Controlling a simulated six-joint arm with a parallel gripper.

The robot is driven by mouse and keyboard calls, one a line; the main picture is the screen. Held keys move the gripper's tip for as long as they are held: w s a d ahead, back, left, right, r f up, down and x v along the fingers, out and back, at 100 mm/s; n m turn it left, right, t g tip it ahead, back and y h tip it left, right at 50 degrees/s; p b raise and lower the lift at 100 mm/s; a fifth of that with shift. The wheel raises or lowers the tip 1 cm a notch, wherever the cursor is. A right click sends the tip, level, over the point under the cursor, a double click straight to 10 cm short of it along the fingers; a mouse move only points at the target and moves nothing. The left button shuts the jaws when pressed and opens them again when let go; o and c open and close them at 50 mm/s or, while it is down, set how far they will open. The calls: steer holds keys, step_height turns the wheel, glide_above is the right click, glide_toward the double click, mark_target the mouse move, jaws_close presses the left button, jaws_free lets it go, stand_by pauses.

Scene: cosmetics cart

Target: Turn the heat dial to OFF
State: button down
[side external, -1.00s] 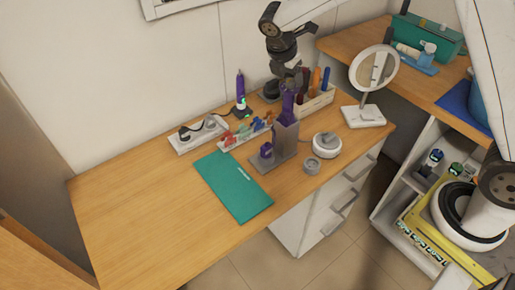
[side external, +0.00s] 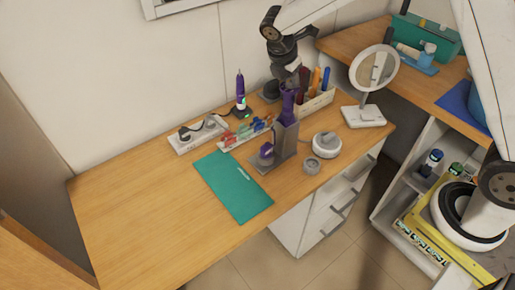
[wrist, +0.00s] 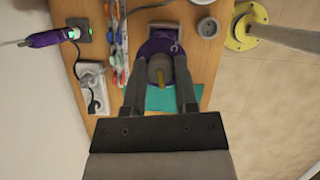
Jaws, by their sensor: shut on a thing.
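A purple hair tool (side external: 287,104) stands upright in a grey stand (side external: 284,134) on the wooden desk. My gripper (side external: 291,86) is above it, pointing down at its top end. In the wrist view, the purple round end (wrist: 158,47) lies under my gripper (wrist: 160,72). A small grey dial (wrist: 154,66) with a yellowish strip sits between the fingers, which are shut on it. Dial markings cannot be read, so its setting cannot be told.
A teal mat (side external: 233,188) lies left of the stand. The desk's left half is clear.

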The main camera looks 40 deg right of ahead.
steer(key=shift+m, duration=0.3)
steer(key=m+g, duration=0.1)
steer(key=m, duration=0.3)
steer(key=shift+w+g, duration=0.15)
steer(key=shift+g, duration=0.25)
steer(key=m+g, duration=0.1)
steer(key=m, duration=0.1)
steer(key=m+y, duration=0.1)
steer(key=m, duration=0.2)
steer(key=shift+d+m+g, duration=0.1)
steer(key=shift+m+g, duration=0.2)
steer(key=shift+g, duration=0.1)
steer(key=m, duration=0.2)
steer(key=m+g+y, duration=0.1)
steer(key=m, duration=0.1)
steer(key=shift+w+y, duration=0.1)
steer(key=shift+y, duration=0.2)
steer(key=m+y, duration=0.1)
steer(key=m, duration=0.1)
steer(key=m+y, duration=0.1)
steer(key=m, duration=0.2)
steer(key=shift+d+m+g, duration=0.1)
steer(key=shift+m+g, duration=0.2)
steer(key=shift+c, duration=1.9)
jaws_free()
